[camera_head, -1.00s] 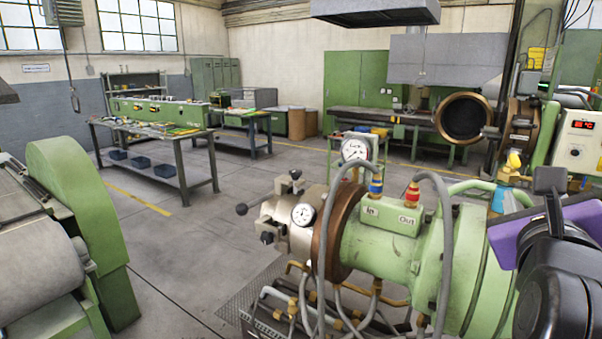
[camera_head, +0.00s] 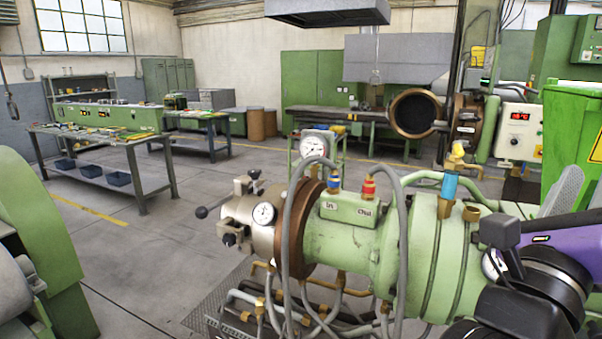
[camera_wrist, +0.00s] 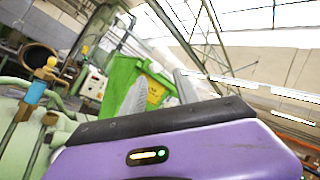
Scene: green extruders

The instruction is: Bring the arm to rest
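My gripper (camera_head: 586,182) is at the right edge of the head view, in front of the green extruder (camera_head: 350,235). Its purple body and dark wrist show there, with grey fingers pointing up. In the wrist view the purple gripper body fills the bottom, and two grey fingers (camera_wrist: 160,78) stand apart with nothing between them. My gripper looks open and empty. Part of my arm is cut off by the head view's lower right edge.
A green bin (camera_head: 568,135) stands behind my gripper; it also shows in the wrist view (camera_wrist: 125,85).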

